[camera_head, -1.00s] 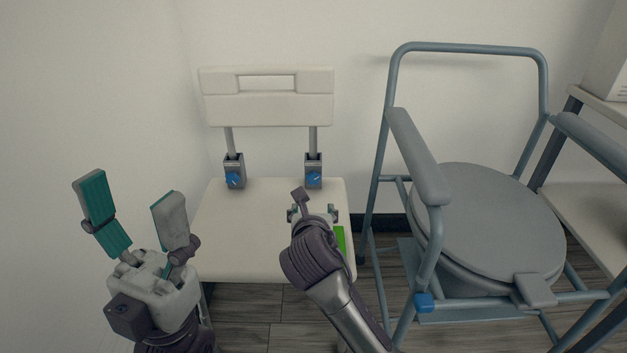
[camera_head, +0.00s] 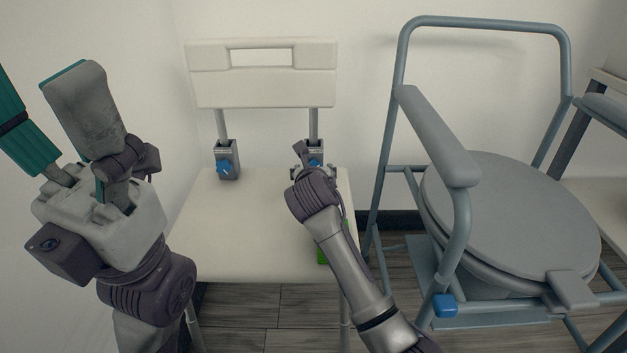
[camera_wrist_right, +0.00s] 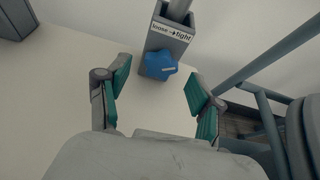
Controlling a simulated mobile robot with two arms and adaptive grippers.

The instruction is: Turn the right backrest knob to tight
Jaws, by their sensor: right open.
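The right backrest knob (camera_wrist_right: 160,65) is a blue lobed knob with a light line on it, on a grey bracket (camera_wrist_right: 178,25). A label (camera_wrist_right: 172,32) above it reads "loose → tight". In the head view the knob (camera_head: 315,162) is partly hidden by my right gripper (camera_head: 313,172). In the wrist view my right gripper (camera_wrist_right: 155,88) is open and empty, its fingers apart on either side and short of the knob. The left backrest knob (camera_head: 224,168) is also blue. My left gripper (camera_head: 55,115) is open and empty at the left, away from the chair.
The white shower chair has a seat (camera_head: 240,225) and a backrest (camera_head: 262,75) against the wall. A grey commode chair (camera_head: 505,210) stands close on the right. A shelf (camera_head: 600,190) is at the far right. The seat's left part is clear.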

